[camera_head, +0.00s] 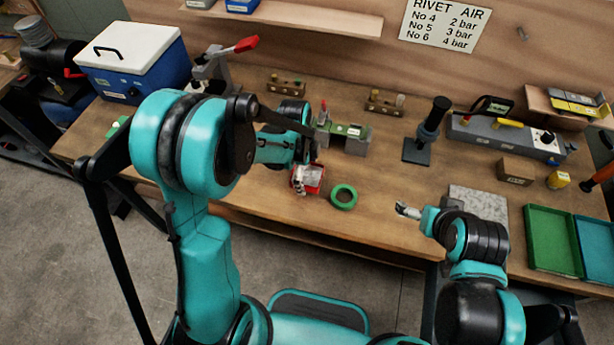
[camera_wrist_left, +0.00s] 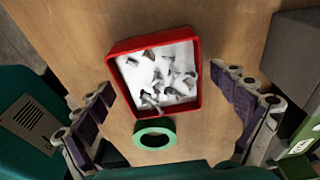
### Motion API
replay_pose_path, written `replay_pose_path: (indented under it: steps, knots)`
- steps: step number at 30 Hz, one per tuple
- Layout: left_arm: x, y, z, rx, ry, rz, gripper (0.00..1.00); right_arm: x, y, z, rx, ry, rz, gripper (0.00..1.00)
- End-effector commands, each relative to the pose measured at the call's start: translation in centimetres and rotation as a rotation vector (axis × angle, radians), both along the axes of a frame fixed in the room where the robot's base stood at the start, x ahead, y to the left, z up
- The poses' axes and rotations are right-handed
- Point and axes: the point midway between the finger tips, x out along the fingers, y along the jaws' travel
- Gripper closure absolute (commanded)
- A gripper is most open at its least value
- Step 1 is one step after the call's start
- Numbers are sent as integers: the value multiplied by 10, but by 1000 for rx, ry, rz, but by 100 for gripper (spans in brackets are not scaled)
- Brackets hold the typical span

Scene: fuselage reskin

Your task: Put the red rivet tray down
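The red rivet tray (camera_head: 314,189) sits on the wooden workbench, below my left gripper (camera_head: 302,176). In the left wrist view the tray (camera_wrist_left: 152,42) has a red rim and a white inside with several small metal pieces. My left gripper (camera_wrist_left: 162,82) is open, with one finger on each side of the tray. A gap shows at the right finger; the left finger is close to the tray's side, and I cannot tell if it touches. My right gripper (camera_head: 405,210) is over the bench's front edge, away from the tray; its fingers are too small to read.
A green ring (camera_head: 343,196) lies right beside the tray. A grey and green fixture (camera_head: 350,138) stands behind it. A grey plate (camera_head: 478,203) and a green tray (camera_head: 551,239) are to the right.

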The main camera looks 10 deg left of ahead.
Motion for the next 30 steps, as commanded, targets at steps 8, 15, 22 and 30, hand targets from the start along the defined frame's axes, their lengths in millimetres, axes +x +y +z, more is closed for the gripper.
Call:
replay_pose_path:
  steps: [8, 15, 22, 30]
  knots:
    - [0, 0, 0, 0, 0, 0, 63, 0, 0, 0, 0, 0, 0, 7]
    - [0, 0, 1, 0, 0, 0, 68, 0, 0, 0, 0, 0, 0, 7]
    - [0, 0, 20, 0, 0, 0, 68, 0, 0, 8, 0, 0, 0, 7]
    - [-10, -32, 62, 0, 0, -6, 68, 0, 0, 24, 0, 0, 0, 7]
